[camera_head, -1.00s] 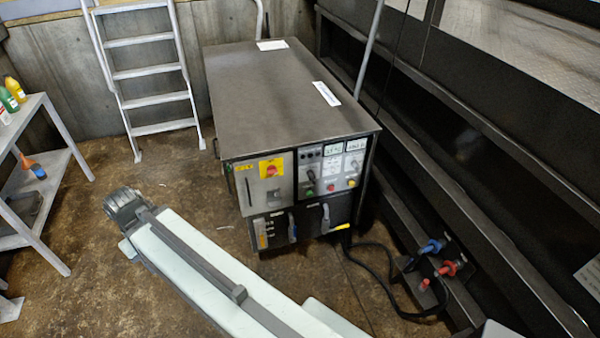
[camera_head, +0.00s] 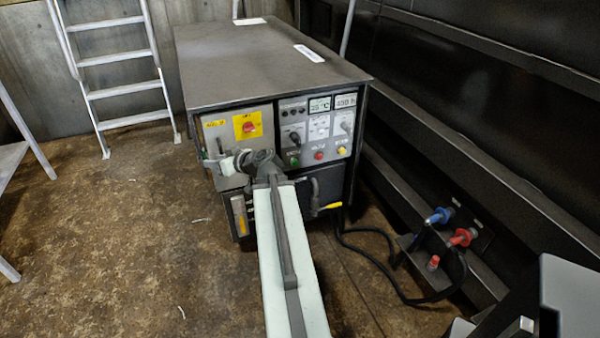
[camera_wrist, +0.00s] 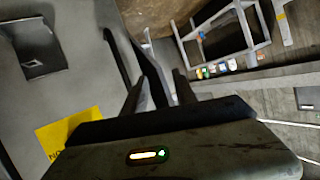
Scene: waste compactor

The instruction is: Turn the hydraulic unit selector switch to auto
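The hydraulic unit is a dark box (camera_head: 265,62) with a control panel (camera_head: 320,130) on its front, in the head view. A red rotary switch on a yellow plate (camera_head: 247,125) is further left. My gripper (camera_head: 214,161) is in front of the unit's left front, left of and below the knobs. In the wrist view its fingers (camera_wrist: 163,78) stand apart with nothing between them.
A cable (camera_head: 385,268) and red and blue couplings (camera_head: 450,225) are at the right. A ladder (camera_head: 118,88) leans at the back left.

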